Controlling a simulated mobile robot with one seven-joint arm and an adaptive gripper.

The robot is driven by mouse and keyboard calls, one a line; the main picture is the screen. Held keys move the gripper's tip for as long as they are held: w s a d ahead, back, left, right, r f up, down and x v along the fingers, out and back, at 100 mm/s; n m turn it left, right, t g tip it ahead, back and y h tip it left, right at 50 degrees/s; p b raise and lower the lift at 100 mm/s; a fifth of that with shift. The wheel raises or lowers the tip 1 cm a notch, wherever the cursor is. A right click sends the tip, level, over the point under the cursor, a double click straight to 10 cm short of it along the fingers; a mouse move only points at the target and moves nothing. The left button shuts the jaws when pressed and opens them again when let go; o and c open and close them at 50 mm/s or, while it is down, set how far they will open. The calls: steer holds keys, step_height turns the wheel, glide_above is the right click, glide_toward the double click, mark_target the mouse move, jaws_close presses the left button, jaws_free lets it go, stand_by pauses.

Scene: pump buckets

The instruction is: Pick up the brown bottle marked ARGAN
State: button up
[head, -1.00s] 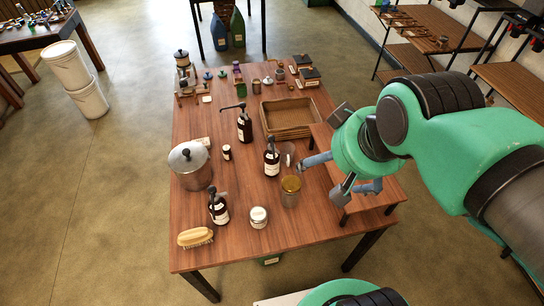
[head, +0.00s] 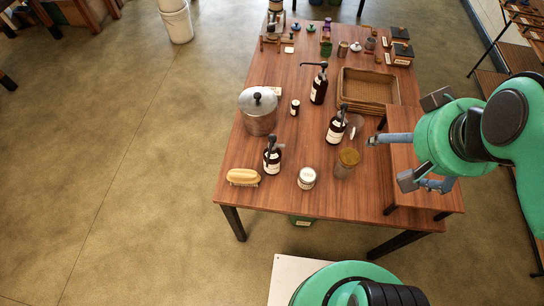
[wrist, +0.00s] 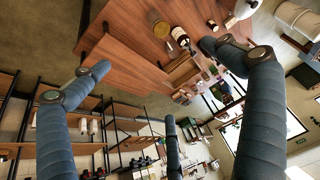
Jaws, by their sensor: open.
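Three brown pump bottles with white labels stand upright on the wooden table: one at the back (head: 319,90), one at the middle right (head: 336,130) and one at the front left (head: 272,160). The lettering is too small to read, so I cannot tell which is marked ARGAN. My gripper (head: 389,161) is open and empty, its grey fingers spread to the right of the middle-right bottle and apart from it. In the wrist view, my gripper (wrist: 155,70) has its fingers apart, with a brown bottle (wrist: 181,38) beyond them.
A jar with a tan lid (head: 346,163) stands near the middle-right bottle. A white-lidded jar (head: 306,179), a brush (head: 243,177), a steel pot (head: 259,112) and a small dark bottle (head: 295,107) are nearby. A wicker tray (head: 368,103) and a raised wooden stand (head: 405,150) lie to the right.

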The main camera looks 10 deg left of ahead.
steer(key=c, duration=0.6)
steer(key=m+g, duration=0.2)
steer(key=g, duration=0.3)
glide_above(272, 136)
steer(key=d, duration=0.7)
step_height(272, 136, down, 18)
steer(key=shift+g, duration=0.3)
steer(key=a+f, duration=0.4)
steer(key=f, duration=0.1)
steer(key=a+f, duration=0.2)
steer(key=f, duration=0.1)
steer(key=shift+a+f, duration=0.2)
steer(key=shift+a, duration=0.1)
steer(key=shift+a+f, duration=0.15)
steer(key=shift+f, duration=0.05)
